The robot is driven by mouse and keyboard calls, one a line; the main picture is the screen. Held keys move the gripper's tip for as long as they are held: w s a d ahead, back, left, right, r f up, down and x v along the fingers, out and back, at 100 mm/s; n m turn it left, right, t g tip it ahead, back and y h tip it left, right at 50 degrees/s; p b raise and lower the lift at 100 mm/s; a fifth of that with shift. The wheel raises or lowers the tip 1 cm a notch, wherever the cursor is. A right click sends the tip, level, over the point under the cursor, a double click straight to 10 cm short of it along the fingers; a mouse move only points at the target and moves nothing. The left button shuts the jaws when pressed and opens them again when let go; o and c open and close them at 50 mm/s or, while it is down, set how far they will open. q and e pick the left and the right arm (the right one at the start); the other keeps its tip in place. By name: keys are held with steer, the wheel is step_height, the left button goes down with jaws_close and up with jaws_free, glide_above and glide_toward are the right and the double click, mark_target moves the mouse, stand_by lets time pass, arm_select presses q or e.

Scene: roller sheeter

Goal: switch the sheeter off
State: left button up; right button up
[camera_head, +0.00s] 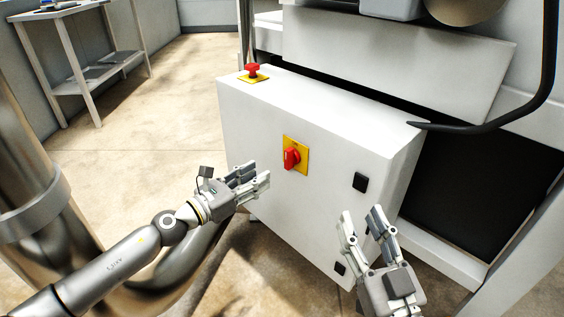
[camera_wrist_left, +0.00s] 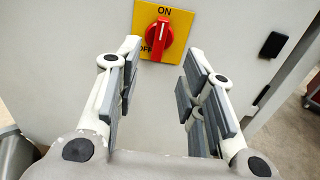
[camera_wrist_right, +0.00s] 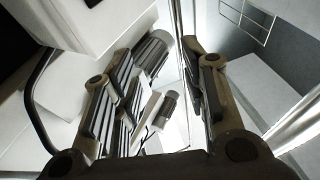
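The sheeter's white control box (camera_head: 330,140) fills the middle of the head view. A red rotary switch (camera_head: 291,158) sits on a yellow plate (camera_head: 303,147) on its front face. In the left wrist view the switch (camera_wrist_left: 159,34) has a white line pointing up to ON; OFF is printed at the lower left, partly covered. My left gripper (camera_head: 261,174) is open and empty, just left of and below the switch. In its wrist view the switch lies ahead, between the fingers and apart from them. My right gripper (camera_head: 361,212) is open and empty, in front of the box's lower right.
A red mushroom button (camera_head: 252,71) stands on top of the box. Two black latches (camera_head: 360,182) are on its right edge. A black curved bar (camera_head: 500,122) juts out at the right. A metal table (camera_head: 90,60) stands at the back left, with clear floor between.

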mark_target(286, 159)
arm_select(q)
steer(key=x, duration=0.5)
steer(key=shift+d+r+b, duration=0.1)
steer(key=shift+d+b, duration=0.05)
steer(key=shift+b, duration=0.15)
steer(key=x, duration=0.3)
steer(key=shift+w+d+b, duration=0.1)
steer(key=shift+w+b, duration=0.1)
steer(key=shift+b, duration=0.2)
steer(key=shift+w+d, duration=0.4)
steer(key=shift+w, duration=0.05)
arm_select(e)
steer(key=s+r+t+y, duration=0.1)
steer(key=s+r+t, duration=0.2)
steer(key=r, duration=0.3)
steer(key=shift+s+r+t, duration=0.2)
steer(key=shift+t, duration=0.5)
arm_select(q)
jaws_close()
